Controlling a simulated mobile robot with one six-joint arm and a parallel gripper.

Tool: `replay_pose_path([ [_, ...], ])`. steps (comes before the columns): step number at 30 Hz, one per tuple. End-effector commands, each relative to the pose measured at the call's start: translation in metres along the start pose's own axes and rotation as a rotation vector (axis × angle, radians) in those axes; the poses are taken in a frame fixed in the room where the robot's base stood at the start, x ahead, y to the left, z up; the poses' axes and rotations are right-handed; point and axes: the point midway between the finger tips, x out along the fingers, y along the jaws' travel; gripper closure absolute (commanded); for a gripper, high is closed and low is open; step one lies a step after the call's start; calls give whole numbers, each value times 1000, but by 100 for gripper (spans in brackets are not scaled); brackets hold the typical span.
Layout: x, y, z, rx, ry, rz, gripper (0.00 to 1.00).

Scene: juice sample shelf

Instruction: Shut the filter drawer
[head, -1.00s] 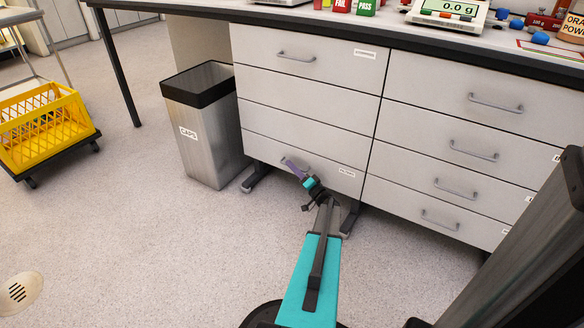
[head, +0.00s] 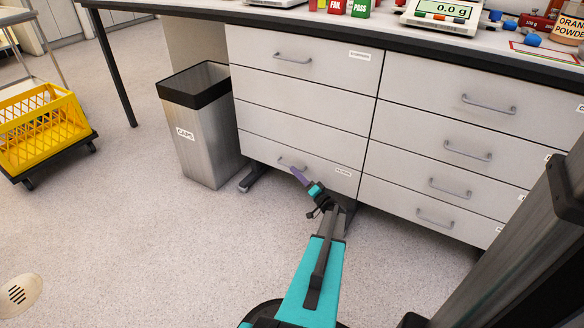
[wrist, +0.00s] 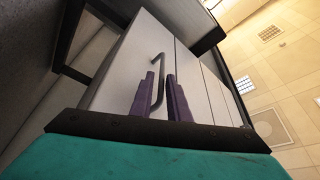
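The filter drawer (head: 318,164) is the bottom one in the left bank of the bench, with a small label at its right whose print is too small to read surely. Its front looks level with the panels above, and I see no open gap. Its grey bar handle (head: 291,163) also shows in the wrist view (wrist: 160,66). My gripper (head: 294,169) is just in front of and below this handle in the head view. In the wrist view, its two purple fingers (wrist: 161,76) stand apart with the handle seen between them. I cannot tell whether they touch it.
A steel bin (head: 208,140) labelled CAPS stands left of the drawers. A yellow crate (head: 45,130) on a dolly is at the far left. More drawers (head: 445,150) are on the right. The floor (head: 130,240) in front is clear, with a drain (head: 20,294) at lower left.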

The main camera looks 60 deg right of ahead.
Motion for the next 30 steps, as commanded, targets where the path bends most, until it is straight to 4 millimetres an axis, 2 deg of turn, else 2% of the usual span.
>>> replay_pose_path([
  [9, -53, -2, -2, 0, 2, 1, 85],
  [15, -78, -1, -2, 0, 2, 0, 85],
  [21, -89, 0, -1, 1, 2, 0, 85],
  [30, -89, 0, 0, 0, 1, -1, 85],
])
